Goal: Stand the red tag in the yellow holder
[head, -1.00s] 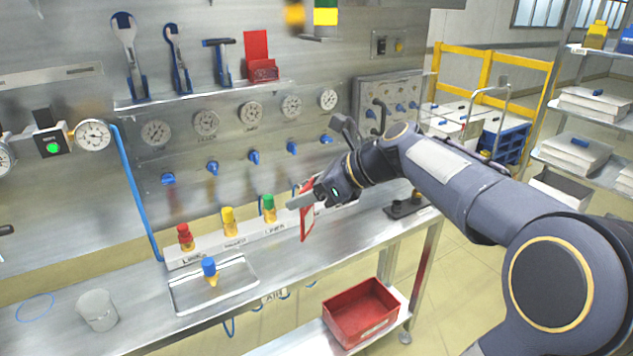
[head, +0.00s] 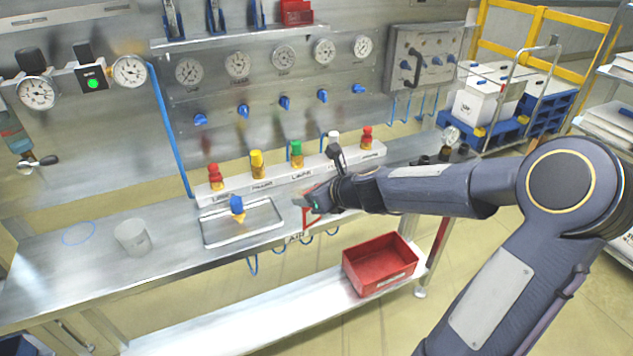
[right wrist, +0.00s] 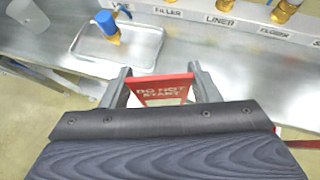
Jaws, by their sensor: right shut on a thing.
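My right gripper (head: 306,203) is shut on the red tag (head: 307,217) above the bench's front edge, right of the metal tray. In the right wrist view the tag (right wrist: 162,90) sits between the two fingers and reads "DO NOT START". A yellow-topped piece (head: 257,163) stands upright on the white labelled rail, left of the gripper and apart from it. I cannot tell whether it is the yellow holder; no other clear yellow holder shows. My left gripper is not in view.
A metal tray (head: 207,238) holds a blue-topped brass piece (head: 237,207). Red (head: 215,176) and green (head: 296,153) topped pieces share the rail (head: 275,184). A grey cup (head: 131,237) stands left. A red bin (head: 380,266) sits on the lower shelf. The bench around the cup is mostly clear.

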